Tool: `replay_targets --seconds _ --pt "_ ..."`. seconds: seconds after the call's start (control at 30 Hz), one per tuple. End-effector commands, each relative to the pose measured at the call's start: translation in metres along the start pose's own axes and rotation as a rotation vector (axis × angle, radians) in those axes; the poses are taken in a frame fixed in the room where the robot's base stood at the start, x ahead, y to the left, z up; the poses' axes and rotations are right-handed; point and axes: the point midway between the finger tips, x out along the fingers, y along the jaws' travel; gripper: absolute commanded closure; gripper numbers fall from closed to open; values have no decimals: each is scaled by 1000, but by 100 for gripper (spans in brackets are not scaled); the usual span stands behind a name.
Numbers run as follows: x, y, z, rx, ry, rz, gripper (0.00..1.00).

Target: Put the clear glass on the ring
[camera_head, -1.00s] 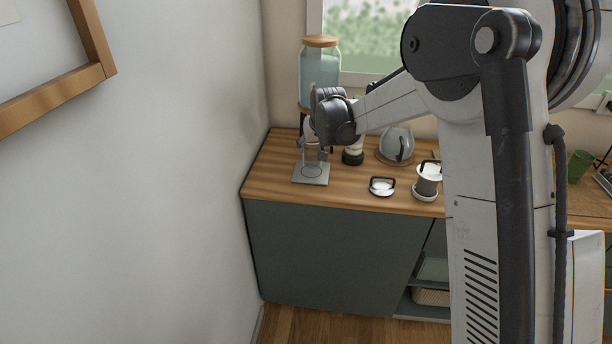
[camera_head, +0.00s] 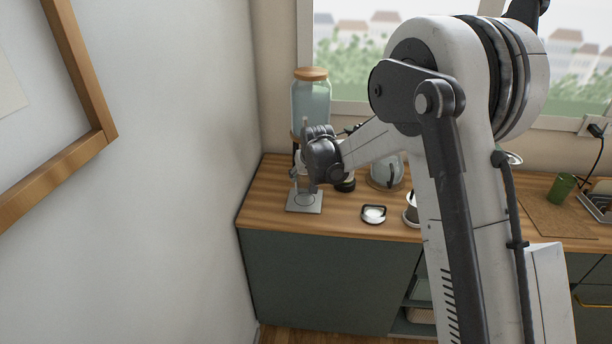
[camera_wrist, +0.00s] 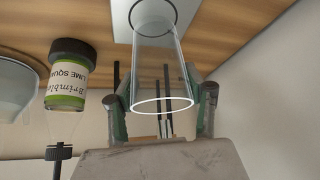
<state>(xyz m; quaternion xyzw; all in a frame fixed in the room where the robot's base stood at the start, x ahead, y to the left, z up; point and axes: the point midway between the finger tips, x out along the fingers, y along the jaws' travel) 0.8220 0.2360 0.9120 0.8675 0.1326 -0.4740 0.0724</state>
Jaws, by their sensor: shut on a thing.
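The clear glass (camera_wrist: 160,75) is a straight, see-through tumbler between the two fingers of my gripper (camera_wrist: 163,97) in the wrist view. My gripper is shut on it. The far end of the glass lines up with the dark ring (camera_wrist: 153,4) on a pale square plate (camera_wrist: 121,25). I cannot tell whether the glass touches the plate. In the head view the plate (camera_head: 290,207) lies on the counter by the left wall, with my gripper (camera_head: 297,181) just over it. The glass is hard to make out there.
A lime squash bottle (camera_wrist: 68,75) stands beside my gripper. A wood-lidded dispenser (camera_head: 311,103) is behind it. The wall (camera_head: 180,180) is close on the left.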

Motion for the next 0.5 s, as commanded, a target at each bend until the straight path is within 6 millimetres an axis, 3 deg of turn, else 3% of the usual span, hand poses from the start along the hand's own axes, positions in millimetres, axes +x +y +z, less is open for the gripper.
replay_targets --seconds 0.17,0.5 --pt "17 0 11 0 0 0 87" --pt "20 0 13 0 0 0 87"
